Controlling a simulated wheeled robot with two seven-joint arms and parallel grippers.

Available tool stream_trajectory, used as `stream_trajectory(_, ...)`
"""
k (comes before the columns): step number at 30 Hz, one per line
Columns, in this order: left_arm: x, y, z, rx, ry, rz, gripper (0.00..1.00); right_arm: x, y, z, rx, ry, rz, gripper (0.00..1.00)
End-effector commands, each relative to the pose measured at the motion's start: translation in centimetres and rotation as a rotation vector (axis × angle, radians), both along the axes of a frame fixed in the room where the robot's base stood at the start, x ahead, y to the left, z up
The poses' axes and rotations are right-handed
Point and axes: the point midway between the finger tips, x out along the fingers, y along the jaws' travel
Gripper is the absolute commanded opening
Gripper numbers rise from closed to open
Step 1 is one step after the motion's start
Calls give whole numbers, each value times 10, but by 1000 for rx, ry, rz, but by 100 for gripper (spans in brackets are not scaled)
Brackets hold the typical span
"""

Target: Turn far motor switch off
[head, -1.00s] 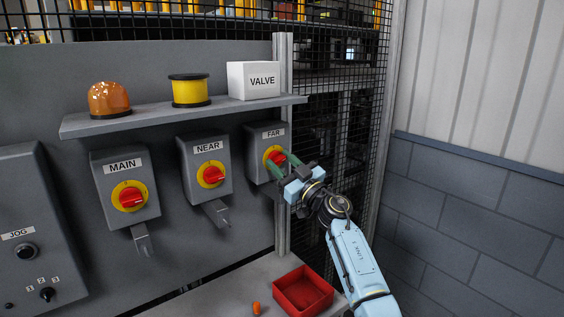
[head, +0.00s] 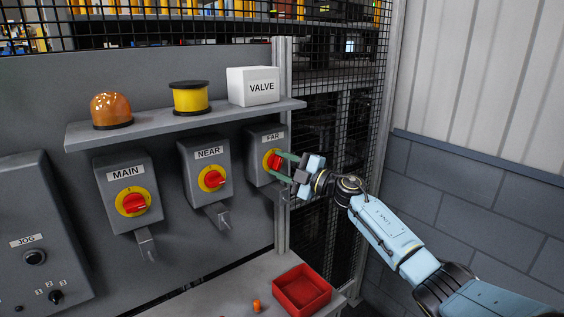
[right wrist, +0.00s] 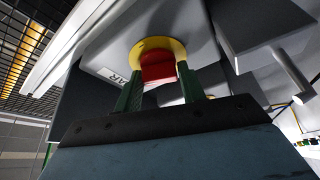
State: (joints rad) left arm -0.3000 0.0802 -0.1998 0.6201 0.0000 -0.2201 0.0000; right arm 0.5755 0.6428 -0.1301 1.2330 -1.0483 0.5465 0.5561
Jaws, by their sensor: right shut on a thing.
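The far motor switch is a grey box labelled FAR (head: 263,172) with a red handle (head: 274,162) on a yellow disc, at the right end of the switch row in the head view. My right gripper (head: 281,163) has its green fingers on the red handle. In the right wrist view the fingers (right wrist: 159,80) stand on both sides of the red handle (right wrist: 158,66), in front of the yellow disc (right wrist: 150,50). The handle's exact angle is partly hidden by the fingers. My left gripper is not in view.
The NEAR switch (head: 204,182) and MAIN switch (head: 128,207) stand to the left. A shelf (head: 190,122) above holds an orange beacon (head: 110,109), a yellow spool (head: 190,98) and a VALVE box (head: 252,86). A red tray (head: 301,291) sits on the bench below. Wire mesh is at right.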

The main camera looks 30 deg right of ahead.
Motion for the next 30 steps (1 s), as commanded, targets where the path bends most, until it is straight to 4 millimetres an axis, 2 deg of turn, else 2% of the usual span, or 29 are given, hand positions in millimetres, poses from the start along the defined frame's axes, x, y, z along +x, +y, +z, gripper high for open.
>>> stream_trajectory(6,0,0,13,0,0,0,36,0,-1,2,-177,-11,0,17)
stream_trajectory(13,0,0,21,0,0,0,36,0,-1,2,-307,-23,0,17)
stream_trajectory(30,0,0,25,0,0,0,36,0,0,0,-396,-30,1,17)
